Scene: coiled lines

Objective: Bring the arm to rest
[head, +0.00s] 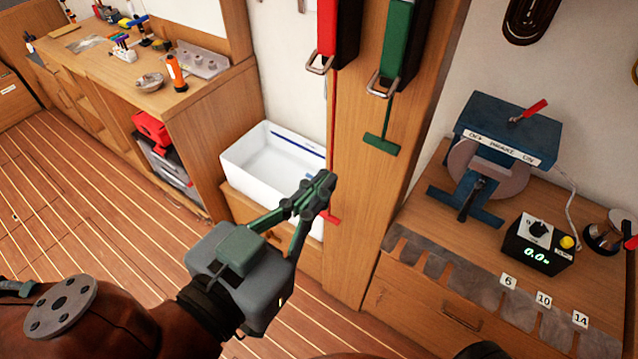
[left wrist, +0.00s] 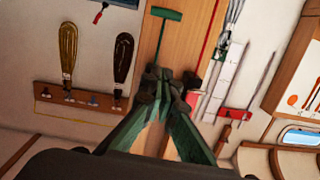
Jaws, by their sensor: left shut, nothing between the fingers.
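My left gripper (head: 322,186) is in the middle of the head view, its green fingers closed together with nothing between them. It is held up in the air in front of the white bin and the wooden post. In the left wrist view the same fingertips (left wrist: 160,82) meet below a green T-shaped handle (left wrist: 166,14); I cannot tell the gap between them. My right gripper is not in view.
A white bin (head: 250,160) stands on a low wooden step beside the post (head: 352,230). Red (head: 338,40) and green (head: 403,50) holders hang on the post. A blue machine (head: 510,130) and a display box (head: 538,243) stand on the right bench. Open floor (head: 90,190) lies left.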

